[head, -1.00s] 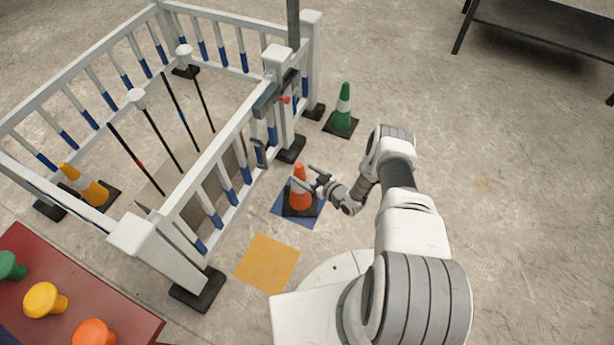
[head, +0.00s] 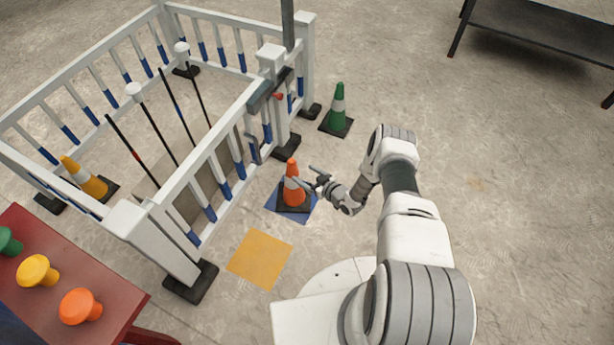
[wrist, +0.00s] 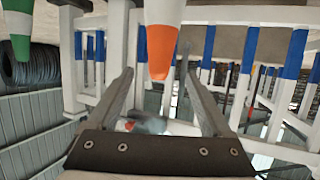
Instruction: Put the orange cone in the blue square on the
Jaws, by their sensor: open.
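The orange cone (head: 293,187), with a white band and black base, stands upright on the blue square (head: 309,211) on the floor. Its base covers most of the square, whose edges show around it. My gripper (head: 301,175) is open at the cone's right side, near its upper part. In the wrist view, the orange cone's tip (wrist: 161,52) shows between and just beyond the spread fingers of my gripper (wrist: 158,72). The fingers are not closed on it. I cannot tell whether a finger touches the cone.
A white fence pen (head: 205,180) with blue-banded bars stands left of the cone. A green cone (head: 339,112) stands behind it. An empty yellow square (head: 259,259) lies in front. A yellow cone (head: 84,178) is inside the pen. A red table (head: 62,262) with colored knobs is front left.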

